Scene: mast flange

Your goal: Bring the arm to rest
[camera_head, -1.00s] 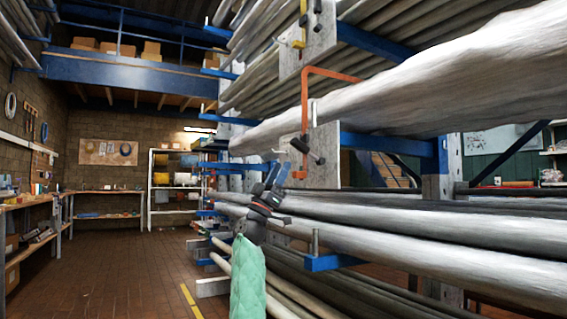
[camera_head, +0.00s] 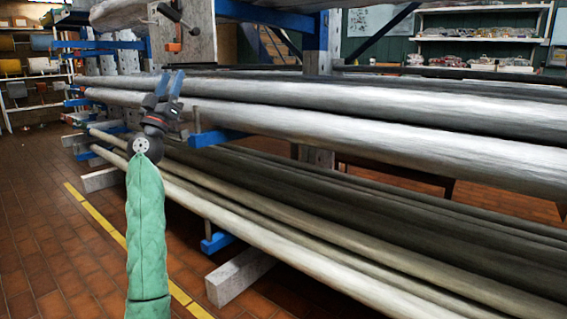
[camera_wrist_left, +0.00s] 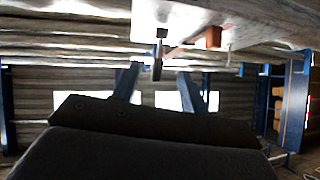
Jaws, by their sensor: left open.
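My left gripper (camera_head: 170,84) is at the end of my green-sleeved arm, in front of the rack. Its two blue fingers point up and are apart, with nothing between them. In the left wrist view the fingers (camera_wrist_left: 158,84) show on either side of an empty gap. A pale plate (camera_head: 184,30) with a black-handled clamp (camera_head: 172,12) hangs above the fingers in the head view. The clamp also shows beyond the fingers in the left wrist view (camera_wrist_left: 157,62). My right gripper is out of view.
Long grey poles (camera_head: 400,142) lie on the rack's blue arms (camera_head: 216,137) close to my left gripper. Lower poles (camera_head: 300,222) lie near the floor over a pale block (camera_head: 238,277). The brick floor (camera_head: 40,230) at left, beyond the yellow line (camera_head: 97,216), is clear.

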